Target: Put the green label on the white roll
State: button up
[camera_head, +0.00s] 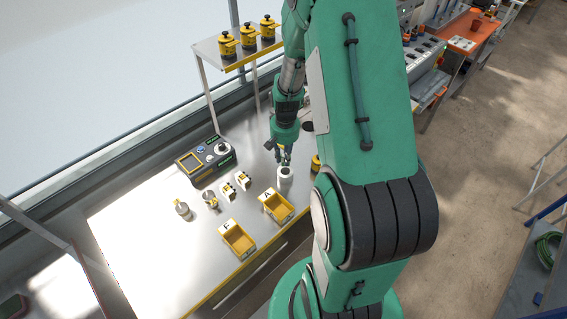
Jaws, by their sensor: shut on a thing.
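A white roll (285,178) stands upright on the metal table, near its right end. My gripper (286,160) points down just above the roll, its fingertips close to the roll's top. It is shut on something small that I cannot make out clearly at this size. I cannot tell whether that thing touches the roll. No green label can be picked out apart from my green gripper and arm.
Two yellow bins, the left one (237,240) and the right one (276,206), line the front edge. Behind them stand small white-and-yellow items (229,191), metal pieces (182,209) and a dark control box (206,160). A shelf (205,49) holds yellow pots (248,37). The table's left part is clear.

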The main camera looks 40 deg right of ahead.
aim_at(283, 165)
jog(key=shift+f, duration=0.1)
dwell(0.3)
jog(key=shift+f+b, duration=0.3)
jog(key=shift+f, duration=1.4)
jog(key=shift+f, duration=0.15)
jog(key=o, duration=0.9)
jog(key=shift+c, duration=0.2)
jog(key=shift+w, duration=0.1)
notch_tip(283, 165, up, 12)
jog(key=shift+d+r+p, duration=0.15)
jog(key=shift+r+p, duration=0.05)
jog(key=shift+p, duration=0.55)
